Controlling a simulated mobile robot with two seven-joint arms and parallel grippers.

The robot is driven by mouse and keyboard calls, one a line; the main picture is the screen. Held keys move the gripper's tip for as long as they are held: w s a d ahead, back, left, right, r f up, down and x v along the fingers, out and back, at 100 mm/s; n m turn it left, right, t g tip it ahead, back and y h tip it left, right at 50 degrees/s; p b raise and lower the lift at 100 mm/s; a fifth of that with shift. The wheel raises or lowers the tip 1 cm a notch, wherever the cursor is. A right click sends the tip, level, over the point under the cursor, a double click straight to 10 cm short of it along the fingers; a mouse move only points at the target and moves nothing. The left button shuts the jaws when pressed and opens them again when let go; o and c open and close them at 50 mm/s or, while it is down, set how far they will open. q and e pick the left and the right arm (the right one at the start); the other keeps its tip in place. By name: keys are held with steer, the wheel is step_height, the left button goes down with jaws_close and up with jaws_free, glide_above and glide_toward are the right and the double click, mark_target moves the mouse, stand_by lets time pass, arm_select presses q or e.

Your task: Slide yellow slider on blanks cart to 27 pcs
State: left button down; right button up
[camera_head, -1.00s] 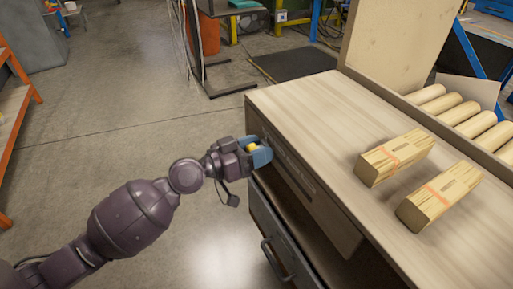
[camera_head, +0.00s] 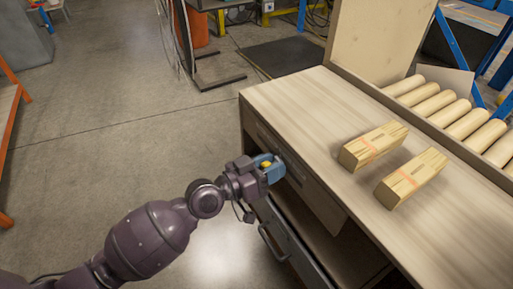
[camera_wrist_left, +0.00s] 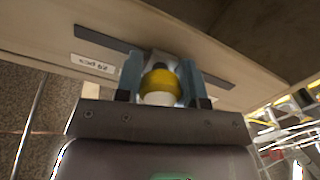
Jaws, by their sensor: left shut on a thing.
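The yellow slider (camera_head: 266,164) is a round knob on the front face of the blanks cart (camera_head: 300,102). My left gripper (camera_head: 272,171) is at that face, its blue fingers on either side of the knob and shut on it. In the left wrist view the yellow slider (camera_wrist_left: 160,88) sits between the two fingers of the left gripper (camera_wrist_left: 160,80), in line with a dark slot (camera_wrist_left: 95,40). A white label (camera_wrist_left: 92,63) beside the slot appears upside down, and its figures are hard to read. My right gripper is out of view.
A dark drawer with a handle (camera_head: 272,243) is below the slider. Open concrete floor lies left of the cart.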

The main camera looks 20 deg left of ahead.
arm_select(q)
steer(key=shift+s+d, duration=0.35)
steer(key=shift+d, duration=0.1)
steer(key=c, duration=0.8)
jaws_free()
steer(key=shift+o, duration=0.2)
steer(key=v, duration=1.1)
